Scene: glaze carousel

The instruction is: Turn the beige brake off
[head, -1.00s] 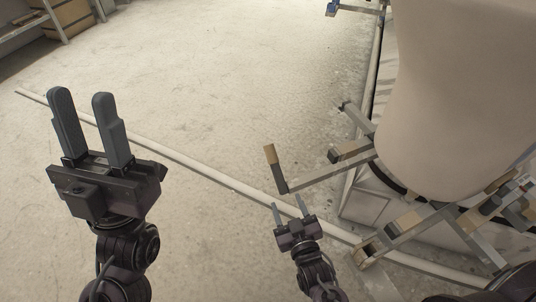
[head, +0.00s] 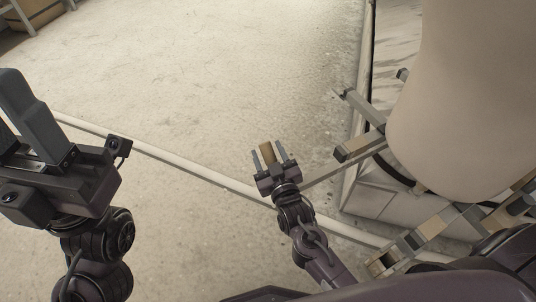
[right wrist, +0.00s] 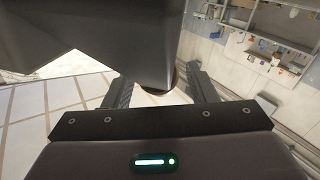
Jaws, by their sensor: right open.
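A lever with a tan-beige grip (head: 267,152), which looks like the beige brake's handle, stands up at the end of a grey arm (head: 322,177) reaching out from the big pale round body. My right gripper (head: 267,149) is open, with one finger on each side of this grip; whether either finger touches it I cannot tell. In the right wrist view a large dark grey shape (right wrist: 125,40) looms close above and between the fingers; I cannot tell what it is. My left gripper (head: 18,105) is at the left edge, fingers apart and partly cut off, away from the lever.
The pale round body (head: 455,95) stands on a light block base (head: 375,197) at the right. Other levers with tan and grey parts (head: 360,147) stick out around it. A pale pipe (head: 185,168) runs along the floor. The floor (head: 210,75) beyond is clear.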

